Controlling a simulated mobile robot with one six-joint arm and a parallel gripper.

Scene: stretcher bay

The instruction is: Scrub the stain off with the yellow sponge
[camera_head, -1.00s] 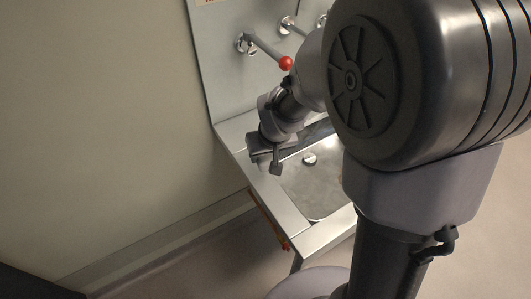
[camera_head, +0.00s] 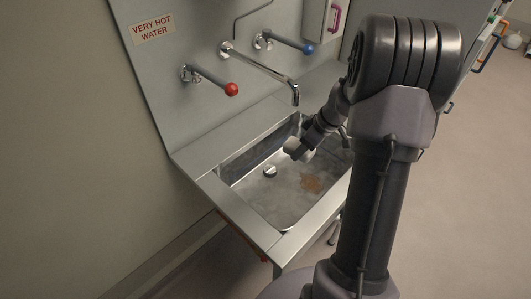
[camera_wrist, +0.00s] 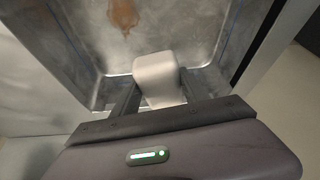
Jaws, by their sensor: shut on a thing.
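The stain is a brown-orange patch (camera_head: 312,184) on the floor of the steel sink basin (camera_head: 255,190), right of the drain. It also shows at the top of the wrist view (camera_wrist: 125,15). My gripper (camera_wrist: 157,92) is shut on a pale, off-white rounded block (camera_wrist: 156,72), which sits between the two fingers. The block also shows in the head view (camera_head: 295,149), above the basin, behind the stain and apart from it. It looks off-white, not yellow. No yellow sponge shows in either current view.
A tap spout (camera_head: 262,68) reaches over the basin. A red-ended lever (camera_head: 231,89) and a blue-ended lever (camera_head: 308,48) flank it. A "very hot water" sign (camera_head: 152,28) is on the backsplash. The drain (camera_head: 270,171) is bare. Open floor (camera_head: 480,190) lies to the right.

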